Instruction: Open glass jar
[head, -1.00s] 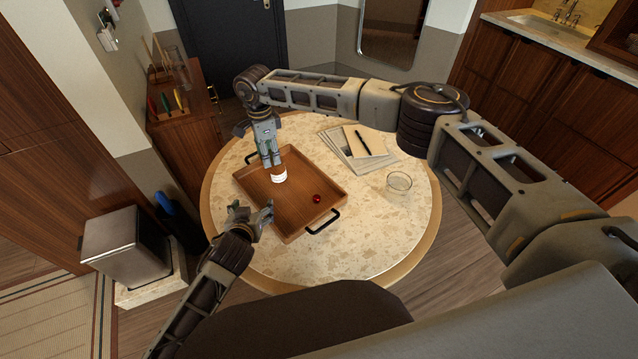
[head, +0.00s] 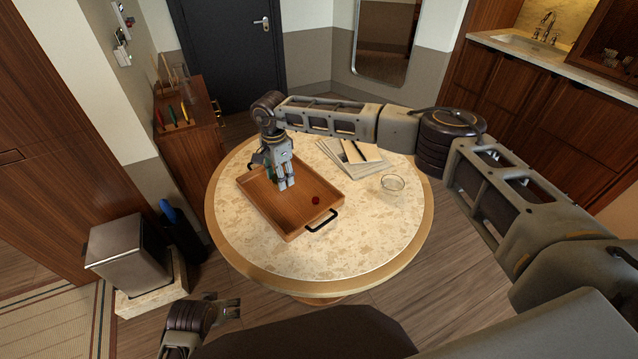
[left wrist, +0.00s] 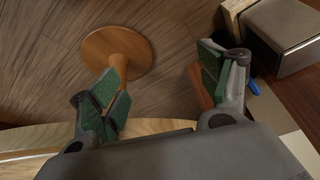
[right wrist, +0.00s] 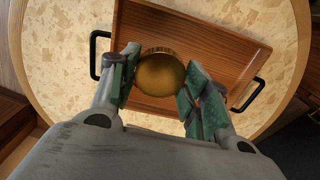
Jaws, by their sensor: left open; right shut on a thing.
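A round gold lid (right wrist: 161,74) sits between the fingers of my right gripper (right wrist: 158,78) in the right wrist view. The gripper is shut on it, with pads at both sides. In the head view the right gripper (head: 286,184) is over the wooden tray (head: 262,205) and hides the lid. No jar body shows in any current view, so I cannot tell what is under the lid. My left gripper (head: 236,308) is open and empty, off the table's near left edge; it also shows open in the left wrist view (left wrist: 165,80).
The tray, with black handles, lies on a round stone-topped table (head: 340,245). A small red ball (head: 316,200) is in the tray. A glass bowl (head: 392,184) and papers (head: 350,158) are to its right and behind. A bin (head: 128,255) stands at left.

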